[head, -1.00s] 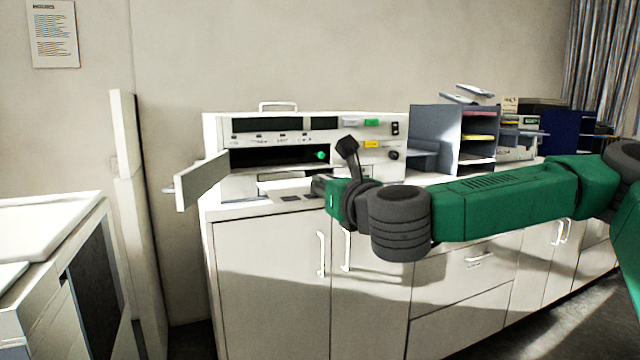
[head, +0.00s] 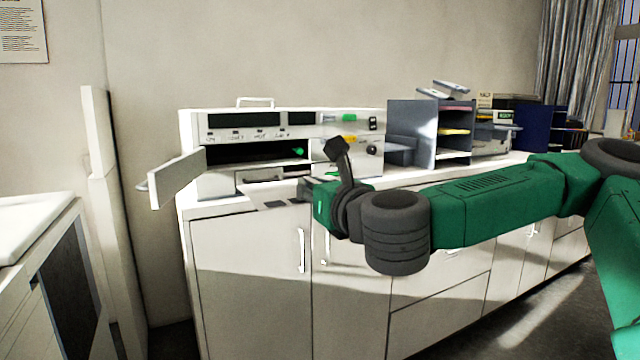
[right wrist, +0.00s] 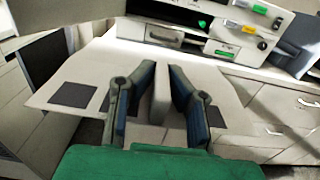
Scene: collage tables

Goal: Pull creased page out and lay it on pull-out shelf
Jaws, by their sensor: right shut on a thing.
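My right gripper (head: 340,160) is in front of the white machine (head: 215,150), above the counter's front edge. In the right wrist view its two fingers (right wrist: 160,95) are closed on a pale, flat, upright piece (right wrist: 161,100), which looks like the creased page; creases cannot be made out. The machine has a dark open bay (head: 255,154) with a green knob (head: 299,151) and a lower slot (head: 270,174). Below it lies a pale flat surface with dark squares (right wrist: 73,94); I cannot tell whether this is the pull-out shelf. My left gripper is out of view.
The machine's hinged panel (head: 178,179) stands open at the left. Yellow and green tags mark its right side. A grey paper sorter (head: 410,120) stands on the counter to the right. Cabinets (head: 245,270) run below. A white unit (head: 35,225) stands at the left.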

